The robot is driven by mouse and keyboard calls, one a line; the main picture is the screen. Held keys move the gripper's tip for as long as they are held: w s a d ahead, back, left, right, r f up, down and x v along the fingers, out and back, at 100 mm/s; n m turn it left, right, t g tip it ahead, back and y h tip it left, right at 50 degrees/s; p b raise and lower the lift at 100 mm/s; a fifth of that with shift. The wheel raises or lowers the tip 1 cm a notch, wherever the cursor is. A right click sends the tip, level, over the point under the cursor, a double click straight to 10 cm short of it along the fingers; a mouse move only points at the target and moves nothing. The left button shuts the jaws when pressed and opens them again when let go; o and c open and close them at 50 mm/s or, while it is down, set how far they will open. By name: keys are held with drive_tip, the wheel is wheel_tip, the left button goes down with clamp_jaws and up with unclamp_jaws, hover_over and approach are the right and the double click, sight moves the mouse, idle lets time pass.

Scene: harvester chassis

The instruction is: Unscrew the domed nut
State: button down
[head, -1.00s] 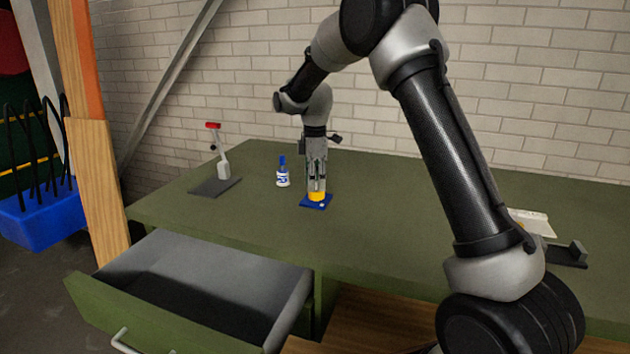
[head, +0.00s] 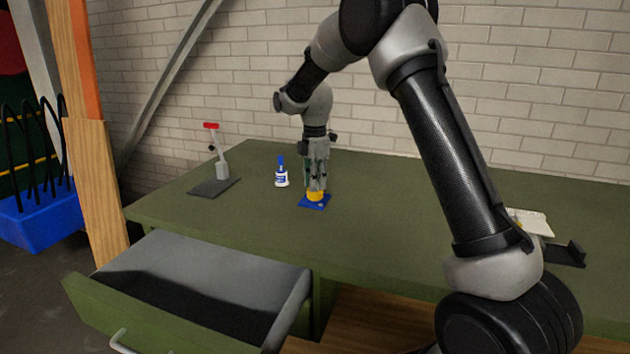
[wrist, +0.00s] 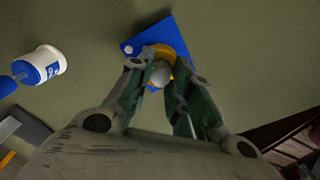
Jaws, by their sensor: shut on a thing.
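The domed nut (wrist: 161,74) shows in the wrist view as a pale rounded cap between my gripper's fingertips. It sits over a yellow round part (head: 315,196) on a blue square plate (head: 313,205), which lies on the green bench. My gripper (head: 316,187) points straight down over the plate and is shut on the domed nut. In the wrist view the fingers (wrist: 160,82) press in from both sides and hide part of the nut and the yellow part. In the head view the fingers hide the nut.
A white and blue bottle (head: 282,173) stands just left of the plate. A red-topped device on a dark base (head: 214,187) stands farther left. A drawer (head: 190,295) is open at the front left. A white item (head: 531,222) and a dark bracket (head: 566,255) lie at the right.

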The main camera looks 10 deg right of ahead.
drive_tip(key=shift+n, duration=1)
drive_tip(key=n, duration=0.4)
drive_tip(key=shift+n, duration=0.6)
drive_tip(key=n, duration=0.5)
drive_tip(key=c, duration=1.5)
unclamp_jaws()
